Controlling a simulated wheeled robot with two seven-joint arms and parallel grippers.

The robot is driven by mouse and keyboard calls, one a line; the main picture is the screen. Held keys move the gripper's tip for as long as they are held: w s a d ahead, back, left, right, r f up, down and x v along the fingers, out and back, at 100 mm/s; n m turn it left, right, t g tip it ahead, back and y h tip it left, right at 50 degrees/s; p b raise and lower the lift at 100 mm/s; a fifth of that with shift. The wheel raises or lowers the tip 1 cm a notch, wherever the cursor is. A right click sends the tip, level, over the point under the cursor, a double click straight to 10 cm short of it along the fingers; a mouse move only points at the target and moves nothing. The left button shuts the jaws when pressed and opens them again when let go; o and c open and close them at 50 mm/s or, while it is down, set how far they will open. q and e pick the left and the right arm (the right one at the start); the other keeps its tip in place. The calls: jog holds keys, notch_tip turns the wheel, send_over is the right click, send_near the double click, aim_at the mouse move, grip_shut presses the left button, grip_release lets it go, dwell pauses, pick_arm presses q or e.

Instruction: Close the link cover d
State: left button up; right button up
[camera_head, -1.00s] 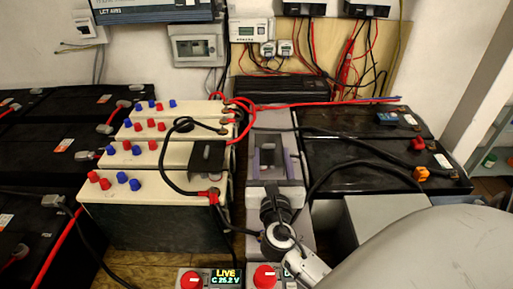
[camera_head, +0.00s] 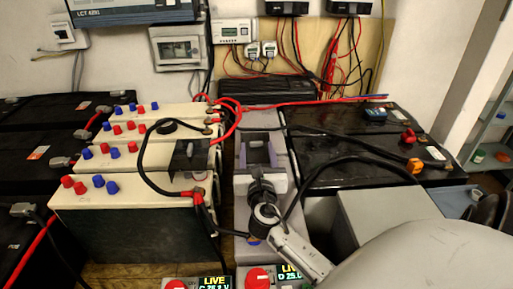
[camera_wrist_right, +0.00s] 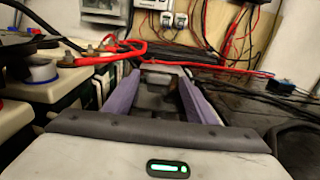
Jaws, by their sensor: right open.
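A small black plate (camera_head: 190,155), the only cover-like part I can make out, stands on the nearer cream batteries (camera_head: 130,185) left of my right gripper. I see no letter on it, so I cannot tell if it is link cover d. My right gripper (camera_head: 257,138) is open, with purple-lined fingers pointing away from me over the grey strip between the battery rows. In the right wrist view the gripper (camera_wrist_right: 160,75) shows nothing held between its fingers. The plate lies apart from the fingers. My left gripper is not in view.
Black batteries (camera_head: 370,145) with cables stand at the right. A black cable (camera_head: 146,170) loops over the cream batteries, and red cables (camera_head: 232,115) arch near the gripper's left. Red-knobbed panels with LIVE displays (camera_head: 214,283) stand in front. A grey box (camera_head: 385,220) is at lower right.

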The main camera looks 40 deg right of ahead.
aim_at(256, 143)
jog(key=shift+x, duration=1.15)
grip_shut()
jog(key=shift+x, duration=1)
jog(key=shift+r, duration=0.15)
grip_release()
jog(key=shift+w, duration=0.1)
